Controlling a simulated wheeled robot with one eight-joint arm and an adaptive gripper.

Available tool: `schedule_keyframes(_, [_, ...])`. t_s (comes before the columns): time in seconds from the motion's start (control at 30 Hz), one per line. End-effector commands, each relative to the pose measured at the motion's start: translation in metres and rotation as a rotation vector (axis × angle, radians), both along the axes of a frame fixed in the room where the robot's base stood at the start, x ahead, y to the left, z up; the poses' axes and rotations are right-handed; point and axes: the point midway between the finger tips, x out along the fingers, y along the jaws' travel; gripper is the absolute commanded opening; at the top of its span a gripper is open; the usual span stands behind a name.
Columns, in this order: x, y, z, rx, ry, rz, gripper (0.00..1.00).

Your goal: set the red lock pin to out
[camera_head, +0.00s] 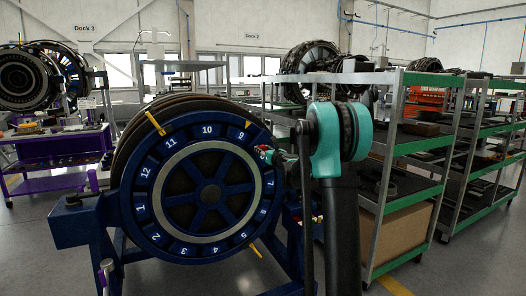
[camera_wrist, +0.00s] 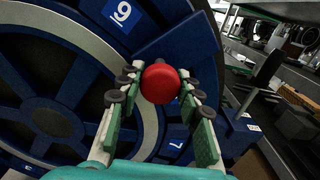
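The red lock pin (camera_wrist: 160,83) shows its round red head in the wrist view, at the rim of the numbered blue wheel between the 9 and 7 plates. My gripper (camera_wrist: 160,92) has one finger on each side of the head, and the pads appear to touch it. In the head view, my gripper (camera_head: 272,158) reaches left to the wheel's right edge. Only a small bit of red shows there, and the pin's shaft is hidden. The blue wheel (camera_head: 208,194) has a pale ring, spokes and number plates around its rim.
Yellow tabs (camera_head: 154,124) stick out from the wheel's rim. A green-edged shelf rack (camera_head: 395,200) stands close on the right of my arm. A purple cart (camera_head: 55,152) is at the back left. Grey floor is open at the front left.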

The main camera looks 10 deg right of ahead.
Motion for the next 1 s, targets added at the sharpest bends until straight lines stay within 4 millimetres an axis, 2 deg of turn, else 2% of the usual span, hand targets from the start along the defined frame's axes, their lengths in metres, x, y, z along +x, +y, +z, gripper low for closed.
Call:
schedule_keyframes(0.03, [0.000,0.000,0.000,0.000,0.000,0.000,0.16])
schedule_keyframes(0.17, [0.000,0.000,0.000,0.000,0.000,0.000,0.00])
schedule_keyframes(0.43, [-0.004,-0.001,0.000,0.000,0.000,0.000,0.00])
schedule_keyframes(0.7, [-0.035,-0.012,0.000,0.000,0.000,0.000,0.00])
schedule_keyframes(0.97, [-0.038,-0.012,-0.001,-0.001,0.000,0.000,0.00])
schedule_keyframes(1.0, [-0.038,-0.012,-0.001,-0.001,0.000,0.000,0.37])
